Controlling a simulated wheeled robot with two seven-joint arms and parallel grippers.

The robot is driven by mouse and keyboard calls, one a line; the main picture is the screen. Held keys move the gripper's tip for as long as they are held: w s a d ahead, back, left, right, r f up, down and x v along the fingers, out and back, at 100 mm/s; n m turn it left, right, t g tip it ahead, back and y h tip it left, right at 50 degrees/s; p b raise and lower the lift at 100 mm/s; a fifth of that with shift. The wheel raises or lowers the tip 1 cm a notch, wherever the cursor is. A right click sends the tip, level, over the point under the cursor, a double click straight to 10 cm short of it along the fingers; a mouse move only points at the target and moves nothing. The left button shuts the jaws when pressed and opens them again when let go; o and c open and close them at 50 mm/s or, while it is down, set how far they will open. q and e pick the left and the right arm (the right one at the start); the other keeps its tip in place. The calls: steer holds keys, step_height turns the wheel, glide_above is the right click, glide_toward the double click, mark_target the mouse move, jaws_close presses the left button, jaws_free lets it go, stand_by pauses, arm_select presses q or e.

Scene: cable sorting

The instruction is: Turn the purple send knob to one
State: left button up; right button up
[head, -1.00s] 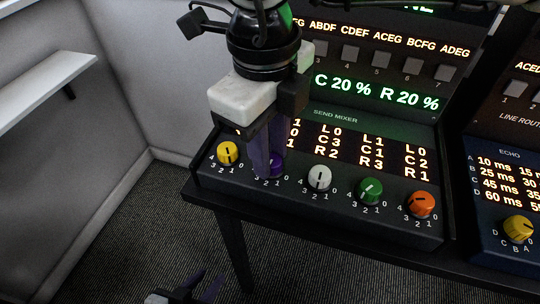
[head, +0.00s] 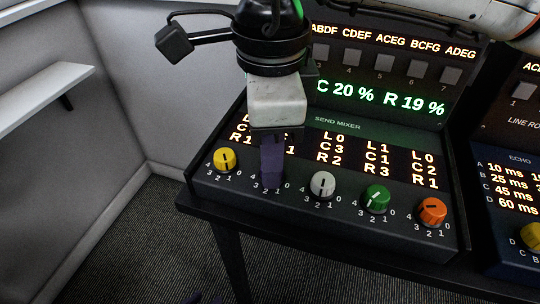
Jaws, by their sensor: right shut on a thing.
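The send mixer panel (head: 330,215) has a row of knobs: yellow (head: 224,159), white (head: 323,185), green (head: 376,198) and orange (head: 432,211). The purple send knob sits between yellow and white, but my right gripper (head: 271,184) covers it, so its pointer is hidden. My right gripper comes down from above, its purple fingers shut on that knob. Scale numbers 3, 2, 1 show just below the fingers. The green readout (head: 380,98) says C 20 % and R 19 %. Only the fingertips of my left gripper (head: 206,299) show at the bottom edge, apart and empty.
An echo unit (head: 505,220) with its own yellow knob (head: 533,236) stands to the right. A white shelf (head: 45,90) juts from the left wall. The dark table edge (head: 300,246) runs below the mixer, with open carpet in front.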

stand_by(0.5)
steer(key=o, duration=1)
steer(key=shift+o, duration=0.2)
step_height(320, 180, up, 10)
steer(key=p, duration=0.1)
steer(key=shift+s+r, duration=0.2)
steer(key=shift+s, duration=0.05)
